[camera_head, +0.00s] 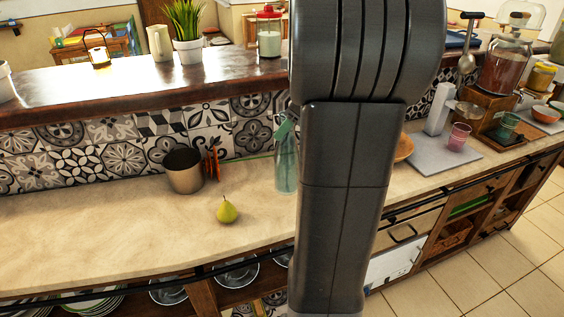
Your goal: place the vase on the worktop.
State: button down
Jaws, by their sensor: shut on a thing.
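The worktop (110,225) is a long beige stone counter, lower than a dark wooden ledge behind it. My arm stands upright across the middle of the view and covers part of the worktop. My gripper does not show, and neither does anything in it. I cannot pick out the vase for certain. A tall cream vessel (160,43) on the ledge looks like a jug or vase. A teal glass bottle (286,165) stands at the left edge of my arm, partly covered by it.
A metal pot (184,170) and a pear (227,210) stand on the worktop. Its left part is clear. On the ledge (115,85) stand a potted plant (188,30), a lantern (97,50) and a jar (269,35). Glasses (460,137) and bowls crowd the right.

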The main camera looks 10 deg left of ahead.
aim_at(286, 145)
jog(key=shift+f, duration=3.1)
jog(key=c, duration=0.6)
grip_release()
jog(key=shift+c, duration=0.2)
jog(key=v, duration=1.2)
